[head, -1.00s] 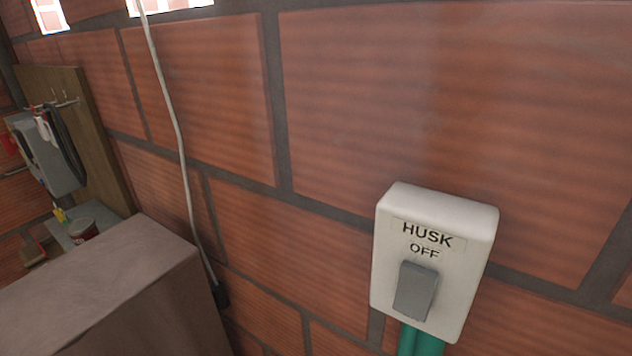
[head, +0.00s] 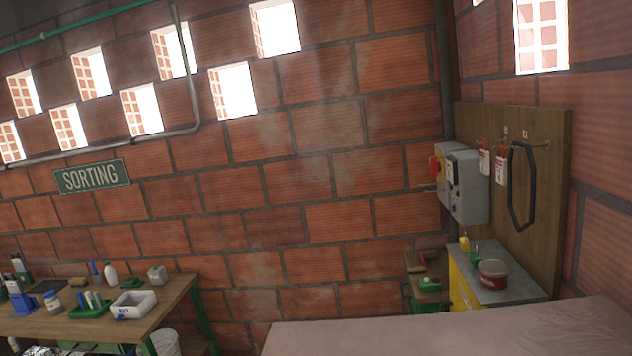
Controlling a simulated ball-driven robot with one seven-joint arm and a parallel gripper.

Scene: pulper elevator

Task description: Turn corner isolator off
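A wooden board (head: 545,190) carries red-and-white tags (head: 499,165) and a dark loop (head: 521,190). Below are a grey-topped yellow cabinet (head: 520,290) and a large brownish surface (head: 450,335) across the near foreground. A cluttered workbench (head: 150,310) stands left under the SORTING sign (head: 92,177).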

